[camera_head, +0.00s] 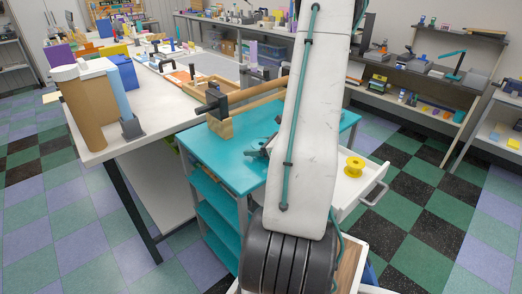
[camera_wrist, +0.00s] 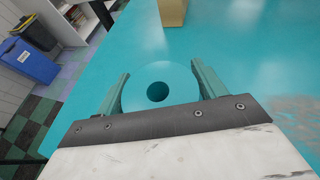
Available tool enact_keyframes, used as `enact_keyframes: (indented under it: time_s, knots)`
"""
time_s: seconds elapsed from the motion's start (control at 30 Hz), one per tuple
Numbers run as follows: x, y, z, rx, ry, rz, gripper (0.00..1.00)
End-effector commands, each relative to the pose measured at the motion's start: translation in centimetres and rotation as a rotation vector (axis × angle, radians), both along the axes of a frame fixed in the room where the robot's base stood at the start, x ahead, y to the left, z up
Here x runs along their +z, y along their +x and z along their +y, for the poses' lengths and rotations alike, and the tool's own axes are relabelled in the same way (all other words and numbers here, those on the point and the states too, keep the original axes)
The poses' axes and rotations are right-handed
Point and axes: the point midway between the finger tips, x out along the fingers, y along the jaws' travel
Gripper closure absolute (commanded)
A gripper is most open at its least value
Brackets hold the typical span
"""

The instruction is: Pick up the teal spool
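The teal spool (camera_wrist: 147,75) shows in the wrist view as a round flange with a dark centre hole, seen from above over the teal cart top (camera_wrist: 250,45). My gripper (camera_wrist: 160,72) has one green finger on each side of the spool. The flange nearly fills the space between the fingers. I cannot tell whether they press on it or whether the spool rests on the surface. In the head view my arm hides the spool and most of the gripper; the teal cart top also shows there (camera_head: 228,160).
A wooden block (camera_wrist: 173,12) stands just beyond the spool. A yellow spool (camera_head: 353,166) lies in the open white drawer (camera_head: 347,190) at right. A cluttered white table (camera_head: 150,105) adjoins at left.

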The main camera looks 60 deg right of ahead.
Motion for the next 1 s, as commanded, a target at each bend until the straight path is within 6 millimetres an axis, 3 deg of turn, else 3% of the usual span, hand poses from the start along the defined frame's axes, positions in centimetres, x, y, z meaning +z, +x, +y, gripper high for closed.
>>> enact_keyframes:
  time_s: [0.03,0.1,0.53,0.83,1.0]
  knots:
    - [0.0,0.0,0.0,0.000,0.000,0.000,0.45]
    - [0.0,0.0,0.0,0.000,0.000,0.000,0.62]
    - [0.5,0.0,0.0,0.000,-0.001,0.000,0.62]
    - [3.7,0.0,-0.1,0.000,-0.004,-0.001,0.62]
    - [3.9,-3.7,-1.5,-0.007,-0.001,0.000,0.62]
